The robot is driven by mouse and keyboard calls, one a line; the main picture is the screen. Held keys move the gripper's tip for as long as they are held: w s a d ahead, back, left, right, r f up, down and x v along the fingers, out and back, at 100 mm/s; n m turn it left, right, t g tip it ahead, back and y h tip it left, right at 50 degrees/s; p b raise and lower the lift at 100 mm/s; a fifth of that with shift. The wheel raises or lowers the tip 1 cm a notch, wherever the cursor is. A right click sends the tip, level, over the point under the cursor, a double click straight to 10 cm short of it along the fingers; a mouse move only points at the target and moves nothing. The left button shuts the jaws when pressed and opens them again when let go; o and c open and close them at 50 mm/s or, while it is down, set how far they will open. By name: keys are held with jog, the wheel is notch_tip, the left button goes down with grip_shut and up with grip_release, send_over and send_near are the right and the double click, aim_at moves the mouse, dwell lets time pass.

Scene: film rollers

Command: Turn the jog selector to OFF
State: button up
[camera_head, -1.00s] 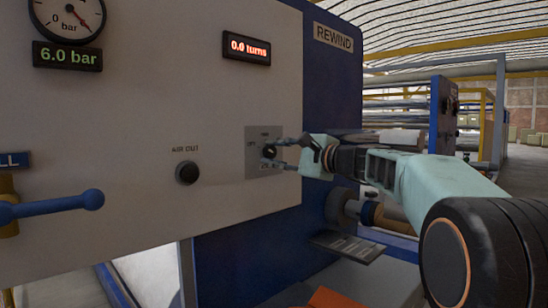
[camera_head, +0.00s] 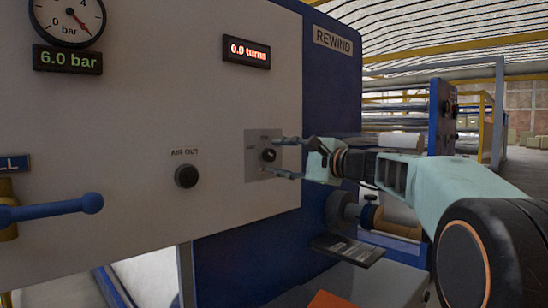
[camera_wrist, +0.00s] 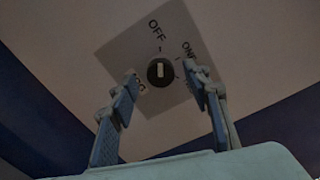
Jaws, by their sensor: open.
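The jog selector is a small black knob (camera_head: 268,155) on a grey square plate (camera_head: 252,170) on the pale machine panel. In the wrist view the knob (camera_wrist: 160,71) shows a white mark in line with the tick under the OFF label (camera_wrist: 156,30). Other labels on the plate are partly hidden by my fingers or hard to read. My gripper (camera_head: 281,157) is open and empty, in front of the plate at its right. In the wrist view its fingers (camera_wrist: 165,82) stand apart on either side below the knob, with no visible contact.
A black AIR OUT button (camera_head: 187,176) is left of the plate. A blue lever (camera_head: 60,207) sticks out at lower left. A red display (camera_head: 247,48) reads 0.0 turns and a gauge (camera_head: 68,18) is at upper left. Rollers (camera_head: 385,215) lie below my arm.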

jog(key=v, duration=1)
